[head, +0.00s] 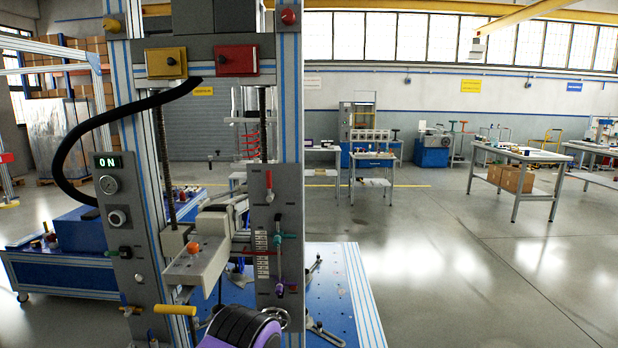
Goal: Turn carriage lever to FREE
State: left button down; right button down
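The test machine (290,120) stands left of centre with blue-striped uprights. A grey panel (262,216) on its right upright carries a short red-tipped lever (268,184) near the top. Lower on the same panel is an upright rod (278,258) with a teal and red handle (284,237) and a purple end, beside a marked scale (262,256). No lettering such as FREE is readable, so I cannot tell which lever is the carriage lever. A pale carriage block (196,266) with an orange knob sits between the uprights.
A yellow handle (175,309) projects low in front. Open floor (450,270) lies to the right, with a workbench (520,156) beyond.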

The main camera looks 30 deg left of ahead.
aim_at(270, 196)
jog(key=u, duration=0.2)
jog(key=i, duration=0.7)
jog(key=u, duration=0.95)
jog(key=i, duration=0.3)
jog(key=u, duration=0.3)
